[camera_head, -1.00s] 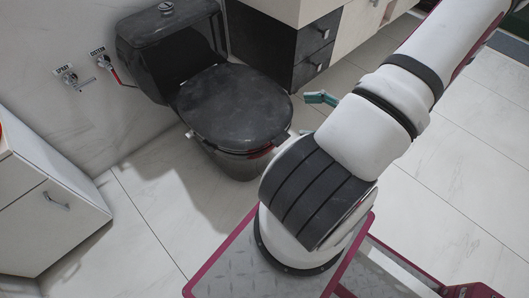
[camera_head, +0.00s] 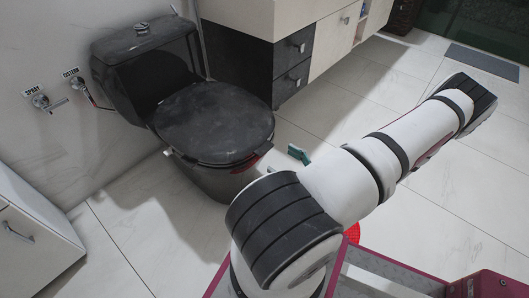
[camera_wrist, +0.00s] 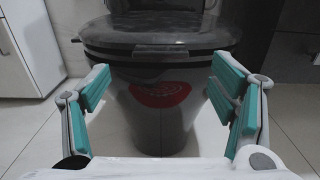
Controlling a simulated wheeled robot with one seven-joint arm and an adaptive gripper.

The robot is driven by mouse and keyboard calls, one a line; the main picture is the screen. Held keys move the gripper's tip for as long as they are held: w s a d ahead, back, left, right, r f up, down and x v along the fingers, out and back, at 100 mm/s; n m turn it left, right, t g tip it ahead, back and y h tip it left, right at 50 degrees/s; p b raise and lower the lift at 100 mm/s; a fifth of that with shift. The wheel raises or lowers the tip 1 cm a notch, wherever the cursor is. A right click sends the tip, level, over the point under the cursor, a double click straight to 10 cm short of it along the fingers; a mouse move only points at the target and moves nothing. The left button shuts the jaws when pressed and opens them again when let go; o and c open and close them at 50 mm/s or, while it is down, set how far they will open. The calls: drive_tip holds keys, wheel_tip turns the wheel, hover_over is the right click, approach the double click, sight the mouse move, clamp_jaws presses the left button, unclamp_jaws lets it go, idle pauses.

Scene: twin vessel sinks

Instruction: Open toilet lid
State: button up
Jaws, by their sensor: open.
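The black toilet (camera_head: 205,180) stands against the wall in the head view. Its dark lid (camera_head: 215,120) lies flat and closed over the bowl, with the cistern (camera_head: 148,65) behind. In the wrist view the front edge of the lid (camera_wrist: 160,35) is ahead and above, and the toilet's front (camera_wrist: 155,115) shows a red oval mark. My gripper (camera_wrist: 165,95) is open and empty, with teal pads on either side of the bowl front and below the lid. In the head view only a teal finger part (camera_head: 298,154) shows; my arm hides the rest.
A dark drawer cabinet (camera_head: 290,75) stands close to the toilet's right. A white cabinet (camera_head: 30,235) is at the left. Spray and cistern valves (camera_head: 60,100) are on the wall. The tiled floor (camera_head: 420,215) at right is clear.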

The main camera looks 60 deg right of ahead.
sight(268, 150)
drive_tip(key=b+x, duration=0.2)
drive_tip(key=x, duration=0.5)
drive_tip(key=shift+w+d, duration=0.1)
drive_tip(key=shift+w, duration=0.2)
drive_tip(key=c, duration=1.7)
drive_tip(key=shift+r, duration=0.15)
